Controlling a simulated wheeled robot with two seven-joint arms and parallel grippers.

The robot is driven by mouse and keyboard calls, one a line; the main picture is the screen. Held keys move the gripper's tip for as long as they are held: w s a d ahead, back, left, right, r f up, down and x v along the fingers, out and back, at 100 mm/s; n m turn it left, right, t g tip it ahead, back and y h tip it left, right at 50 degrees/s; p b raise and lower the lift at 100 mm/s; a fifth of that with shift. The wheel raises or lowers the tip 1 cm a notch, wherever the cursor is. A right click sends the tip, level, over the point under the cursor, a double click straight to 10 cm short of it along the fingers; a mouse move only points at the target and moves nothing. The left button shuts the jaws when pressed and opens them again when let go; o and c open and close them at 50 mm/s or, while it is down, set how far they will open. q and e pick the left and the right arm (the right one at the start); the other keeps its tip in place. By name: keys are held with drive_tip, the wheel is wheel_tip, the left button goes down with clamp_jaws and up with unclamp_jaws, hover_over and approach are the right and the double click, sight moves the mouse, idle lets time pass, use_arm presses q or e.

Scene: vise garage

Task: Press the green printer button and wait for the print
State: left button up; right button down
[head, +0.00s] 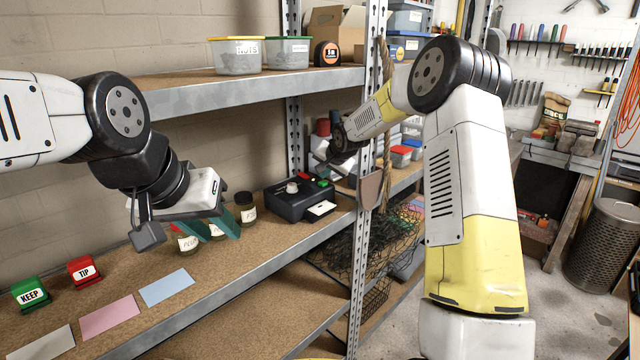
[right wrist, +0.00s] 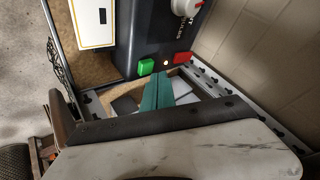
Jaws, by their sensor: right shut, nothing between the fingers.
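The dark printer (head: 290,206) stands on the lower shelf; a white panel or slip (head: 321,209) shows at its front. In the right wrist view, its green button (right wrist: 146,67) and red button (right wrist: 180,58) flank a small lit orange light (right wrist: 166,62). My right gripper (right wrist: 160,78) is shut and empty. Its teal fingertips appear just below the light, between the two buttons; I cannot tell whether they touch the printer. In the head view its fingers are hard to make out. My left gripper (head: 215,228) looks open and empty, above the shelf in front of the jars.
Jars (head: 246,208) stand left of the printer. Green KEEP (head: 31,293) and red TIP (head: 84,271) stamps and coloured cards (head: 167,287) lie at the left. A metal shelf post (head: 368,190) rises right of the printer. The upper shelf (head: 200,95) overhangs it.

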sight(324, 184)
drive_tip(key=shift+r, duration=0.15)
drive_tip(key=shift+r, duration=2.45)
drive_tip(key=shift+r, duration=0.1)
drive_tip(key=s+d+r+n+h, duration=0.1)
drive_tip(key=s+d+r, duration=0.15)
drive_tip(key=s, duration=0.55)
drive_tip(key=s+d+r+n+g, duration=0.15)
drive_tip(key=s+r, duration=0.25)
drive_tip(key=s, duration=0.4)
drive_tip(key=s+d+r+n+h, duration=0.15)
drive_tip(key=s+r, duration=0.25)
drive_tip(key=s, duration=0.4)
drive_tip(key=s+d+f+n+y, duration=0.1)
drive_tip(key=s+f, duration=0.1)
drive_tip(key=s, duration=0.9)
drive_tip(key=s+d+f, duration=0.2)
drive_tip(key=s, duration=1)
drive_tip(key=shift+s+n+g+y, duration=0.15)
drive_tip(key=shift+n+g+y, duration=0.2)
drive_tip(key=shift+n+g, duration=0.1)
